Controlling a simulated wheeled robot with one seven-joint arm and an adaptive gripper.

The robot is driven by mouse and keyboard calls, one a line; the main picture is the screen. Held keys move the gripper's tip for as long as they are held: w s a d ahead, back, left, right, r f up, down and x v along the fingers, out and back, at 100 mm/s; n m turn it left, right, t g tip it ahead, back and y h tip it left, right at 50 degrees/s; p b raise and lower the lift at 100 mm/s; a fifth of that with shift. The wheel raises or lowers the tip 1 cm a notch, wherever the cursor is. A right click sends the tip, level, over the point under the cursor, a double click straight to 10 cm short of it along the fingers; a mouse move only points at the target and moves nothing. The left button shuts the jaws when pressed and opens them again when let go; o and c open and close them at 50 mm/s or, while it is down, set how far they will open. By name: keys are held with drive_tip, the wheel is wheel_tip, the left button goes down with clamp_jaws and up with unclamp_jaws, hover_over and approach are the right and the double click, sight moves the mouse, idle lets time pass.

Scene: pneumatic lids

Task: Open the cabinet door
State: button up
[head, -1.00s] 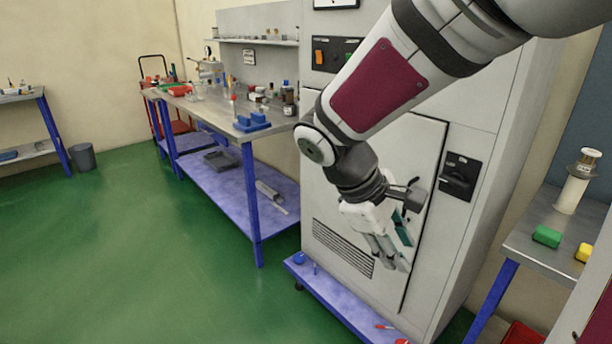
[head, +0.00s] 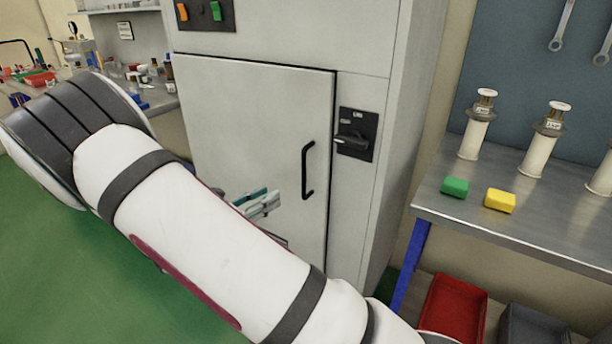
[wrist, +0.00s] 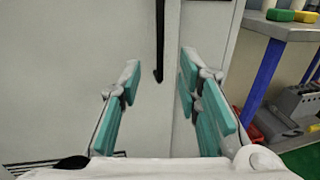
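The grey cabinet door (head: 265,110) looks shut, flush in its frame. A black vertical bar handle (head: 307,170) is near its right edge. My gripper (head: 266,203) is to the left of the handle and low, in front of the door, partly hidden behind my forearm. In the wrist view my gripper (wrist: 160,85) is open, with teal pads on both fingers and nothing between them. The lower end of the handle (wrist: 159,45) shows ahead between the fingers, beyond the tips; I see no contact.
A black panel with a rotary lever (head: 352,140) is right of the door. A metal table (head: 470,218) with a green block (head: 455,187), a yellow block (head: 500,200) and white cylinders stands at right. A red bin (head: 455,308) is below it. Green floor is open at left.

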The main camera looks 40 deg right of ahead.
drive_tip(key=b, duration=0.1)
hover_over(304, 195)
drive_tip(key=shift+w+d, duration=0.2)
drive_tip(key=shift+w, duration=0.05)
idle(0.3)
clamp_jaws()
